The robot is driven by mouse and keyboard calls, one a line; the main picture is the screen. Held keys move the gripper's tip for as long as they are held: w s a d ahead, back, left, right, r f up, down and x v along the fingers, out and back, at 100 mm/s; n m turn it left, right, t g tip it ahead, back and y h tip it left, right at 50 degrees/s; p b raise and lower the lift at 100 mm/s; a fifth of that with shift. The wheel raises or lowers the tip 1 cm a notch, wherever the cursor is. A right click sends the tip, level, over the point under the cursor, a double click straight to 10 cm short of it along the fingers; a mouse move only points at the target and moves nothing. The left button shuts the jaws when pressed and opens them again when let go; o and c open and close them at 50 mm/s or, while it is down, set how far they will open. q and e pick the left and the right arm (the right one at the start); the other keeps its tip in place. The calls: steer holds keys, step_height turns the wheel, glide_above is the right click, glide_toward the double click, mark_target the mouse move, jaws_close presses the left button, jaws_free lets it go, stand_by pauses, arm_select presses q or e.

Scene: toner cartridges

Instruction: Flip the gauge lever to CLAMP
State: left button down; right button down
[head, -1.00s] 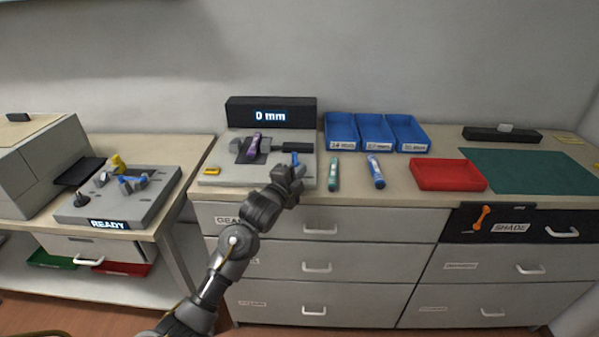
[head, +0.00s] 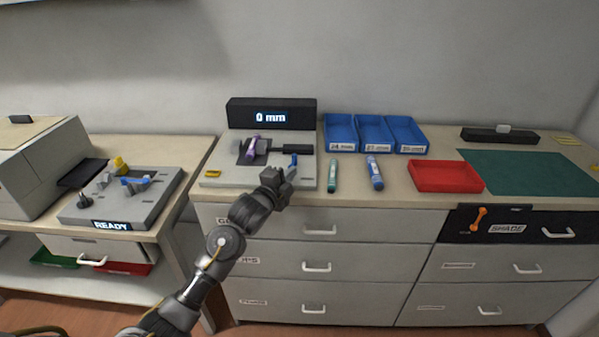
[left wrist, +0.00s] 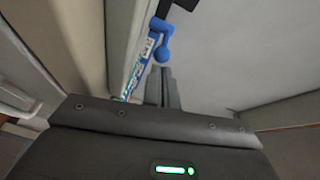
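The gauge (head: 215,178) is a grey base with a black display behind it reading "0 mm". A purple cartridge (head: 253,146) sits on its dark pad, with a grey block close on its right. My left gripper (head: 286,178) is just in front of and below the lever; contact cannot be told. Its fingers look close together with nothing between them. My right gripper is not in view.
A teal cartridge (head: 332,176) and a blue cartridge (head: 375,173) lie right of the gauge. Blue bins (head: 340,145) stand behind them. A red tray (head: 445,178) and a green mat (head: 530,173) are farther right. A device reading "READY" (head: 110,225) is at left.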

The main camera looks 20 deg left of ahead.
arm_select(q)
steer(key=shift+s+a, duration=0.1)
steer(key=shift+a, duration=0.6)
steer(key=shift+a+p, duration=0.45)
steer(key=shift+a, duration=0.25)
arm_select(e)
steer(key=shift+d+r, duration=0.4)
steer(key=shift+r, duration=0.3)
